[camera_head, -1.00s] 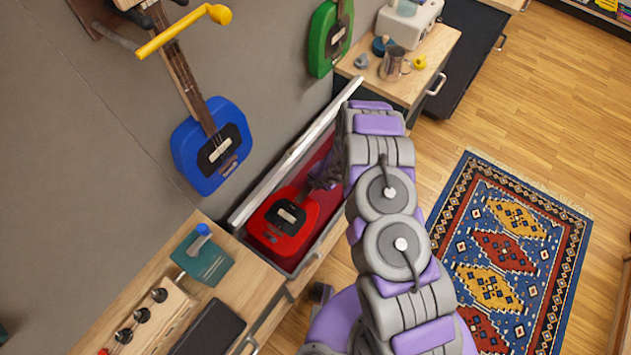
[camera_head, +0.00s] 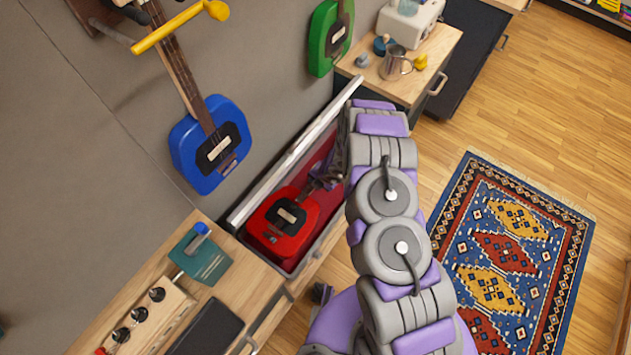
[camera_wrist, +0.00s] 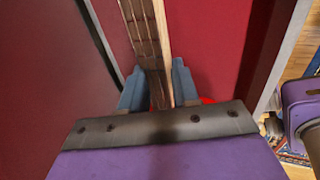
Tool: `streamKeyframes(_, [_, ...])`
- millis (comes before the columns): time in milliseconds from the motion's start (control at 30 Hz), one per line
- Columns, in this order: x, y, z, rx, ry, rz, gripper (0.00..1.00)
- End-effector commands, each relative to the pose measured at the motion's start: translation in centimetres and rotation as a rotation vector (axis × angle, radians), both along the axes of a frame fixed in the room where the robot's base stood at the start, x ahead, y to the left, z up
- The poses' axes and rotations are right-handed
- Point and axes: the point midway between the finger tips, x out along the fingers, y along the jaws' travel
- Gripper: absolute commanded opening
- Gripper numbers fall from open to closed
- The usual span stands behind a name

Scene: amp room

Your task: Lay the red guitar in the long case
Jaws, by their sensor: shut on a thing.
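The red guitar (camera_head: 283,222) has its body inside the long case (camera_head: 318,247), at the near end, over the red lining. My arm hides much of its neck in the head view. In the wrist view the neck (camera_wrist: 146,35) runs up between the two blue fingers of my gripper (camera_wrist: 157,88), which is shut on it. The red lining (camera_wrist: 205,45) shows on both sides of the neck. The case lid (camera_head: 290,165) stands open along the wall side. I cannot tell whether the guitar rests fully on the case floor.
A blue guitar (camera_head: 188,155) and a green guitar (camera_head: 318,45) hang on the wall. A wooden bench (camera_head: 262,290) lies at the near end of the case, and a cabinet with a metal jug (camera_head: 393,65) at the far end. A patterned rug (camera_head: 510,255) covers the floor at right.

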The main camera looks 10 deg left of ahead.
Motion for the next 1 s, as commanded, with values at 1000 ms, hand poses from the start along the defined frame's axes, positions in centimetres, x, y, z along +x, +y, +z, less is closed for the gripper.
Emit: streamKeyframes(1000, [0.1,0.0,-1.8,0.001,-0.002,0.001,0.0])
